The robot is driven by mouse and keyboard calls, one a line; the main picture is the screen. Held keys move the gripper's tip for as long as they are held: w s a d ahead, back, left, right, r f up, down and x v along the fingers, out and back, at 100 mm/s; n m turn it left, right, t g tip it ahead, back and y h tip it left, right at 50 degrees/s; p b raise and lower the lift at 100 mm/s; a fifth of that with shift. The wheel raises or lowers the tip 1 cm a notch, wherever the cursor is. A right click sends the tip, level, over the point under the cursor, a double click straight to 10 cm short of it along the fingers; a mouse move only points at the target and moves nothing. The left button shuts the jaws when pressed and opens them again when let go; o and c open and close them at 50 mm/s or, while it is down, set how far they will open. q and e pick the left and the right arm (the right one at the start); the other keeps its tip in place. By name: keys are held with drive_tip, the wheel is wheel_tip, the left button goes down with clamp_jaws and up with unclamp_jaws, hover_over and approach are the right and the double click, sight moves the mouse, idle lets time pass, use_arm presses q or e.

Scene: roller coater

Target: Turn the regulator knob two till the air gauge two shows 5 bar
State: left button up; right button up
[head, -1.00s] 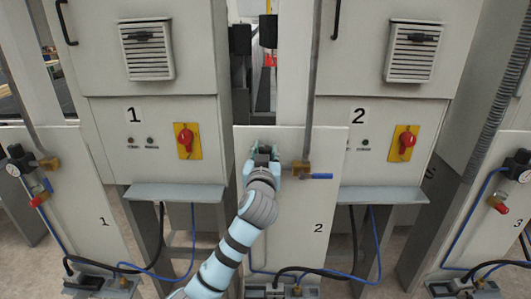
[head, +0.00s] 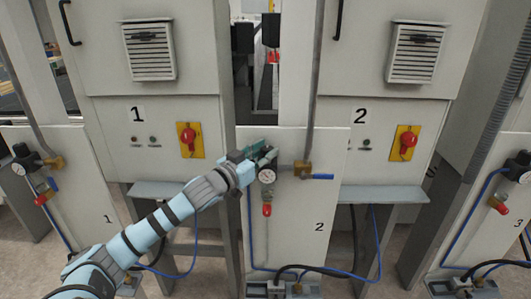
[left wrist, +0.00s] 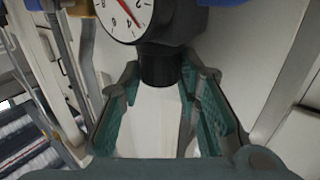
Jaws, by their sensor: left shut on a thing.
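Air gauge two (head: 267,175) is a small round white dial on panel 2 (head: 310,235), right beside my left gripper (head: 262,155). In the left wrist view the gauge (left wrist: 124,14) is cut off at the top edge; its red needle lies near the visible numbers, but I cannot read the value exactly. Regulator knob two (left wrist: 160,68) is a black cylinder below the dial in that view, between my green-padded left fingers. The gripper (left wrist: 160,95) is shut on it. In the head view the gripper hides the knob. My right gripper is not in view.
A brass valve with a blue lever (head: 322,177) is close to the right of the gauge. A red-ended fitting (head: 267,210) hangs below it. Cabinets 1 and 2 stand behind, with red switches (head: 189,140) and grey ledges (head: 180,191). Panel 1 (head: 95,215) is at left.

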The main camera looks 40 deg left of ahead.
use_arm(q)
drive_tip(key=shift+a+m+h+b, duration=0.1)
drive_tip(key=shift+m+h+b, duration=0.35)
drive_tip(key=shift+h, duration=0.35)
drive_tip(key=o, duration=1.1)
